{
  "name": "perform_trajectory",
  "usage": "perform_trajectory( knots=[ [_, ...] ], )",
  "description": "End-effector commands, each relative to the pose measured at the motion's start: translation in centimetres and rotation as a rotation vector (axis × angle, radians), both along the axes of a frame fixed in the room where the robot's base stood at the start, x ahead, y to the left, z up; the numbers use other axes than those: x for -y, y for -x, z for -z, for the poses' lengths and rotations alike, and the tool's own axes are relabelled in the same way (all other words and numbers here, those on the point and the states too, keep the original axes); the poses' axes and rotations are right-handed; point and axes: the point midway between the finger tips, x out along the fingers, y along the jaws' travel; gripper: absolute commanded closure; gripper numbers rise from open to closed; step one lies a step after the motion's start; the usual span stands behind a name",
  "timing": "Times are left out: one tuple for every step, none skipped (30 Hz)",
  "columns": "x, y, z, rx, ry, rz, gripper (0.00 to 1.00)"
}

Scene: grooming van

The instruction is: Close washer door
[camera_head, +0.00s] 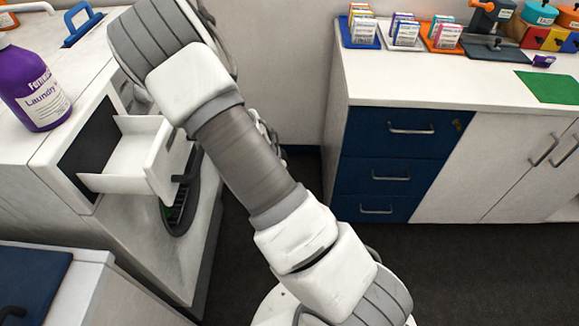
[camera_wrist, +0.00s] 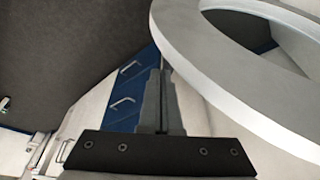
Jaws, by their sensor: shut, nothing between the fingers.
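The white washer (camera_head: 150,262) stands at the left in the head view, its front facing right. A dark-rimmed round opening (camera_head: 180,215) shows on its front, partly behind the drawer and my arm. In the wrist view a large pale grey ring (camera_wrist: 225,85), which looks like the washer door, stands open at the upper right. My gripper (camera_wrist: 161,75) is shut and empty, its fingertips close beside the ring's left edge; I cannot tell if they touch. In the head view my arm hides the gripper and most of the door.
A white detergent drawer (camera_head: 130,178) sticks out of the washer. A purple laundry bottle (camera_head: 36,92) stands on top. Blue cabinet drawers (camera_head: 390,175) are at the right; they also show in the wrist view (camera_wrist: 125,88). Dark floor (camera_head: 480,262) in front of them is clear.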

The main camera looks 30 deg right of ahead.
Motion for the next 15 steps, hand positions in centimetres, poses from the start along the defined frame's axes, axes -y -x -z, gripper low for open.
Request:
perform_trajectory(
  knots=[
    [-0.35, 0.11, -0.12, -0.001, 0.000, 0.008, 1.00],
    [-0.49, 0.16, -0.12, -0.001, 0.000, 0.012, 1.00],
    [-0.67, 0.21, -0.09, -0.001, 0.000, 0.017, 1.00],
    [-0.78, 0.25, -0.07, -0.001, 0.000, 0.022, 1.00],
    [-0.87, 0.27, -0.05, -0.001, 0.000, 0.025, 1.00],
    [-0.95, 0.30, -0.03, 0.000, 0.000, 0.028, 1.00],
    [-0.99, 0.32, -0.02, 0.000, 0.000, 0.029, 1.00],
    [-1.02, 0.33, -0.01, 0.000, 0.000, 0.031, 1.00],
    [-1.04, 0.33, 0.00, 0.000, 0.000, 0.032, 1.00],
    [-1.05, 0.33, 0.01, 0.000, 0.000, 0.032, 1.00],
    [-1.05, 0.33, 0.01, 0.000, 0.000, 0.032, 1.00],
    [-1.04, 0.33, 0.02, 0.000, 0.000, 0.032, 1.00],
    [-1.04, 0.33, 0.02, 0.000, 0.000, 0.032, 1.00],
    [-1.04, 0.33, 0.02, 0.000, 0.000, 0.032, 1.00],
    [-1.04, 0.32, 0.02, 0.000, 0.000, 0.031, 1.00]
  ],
)
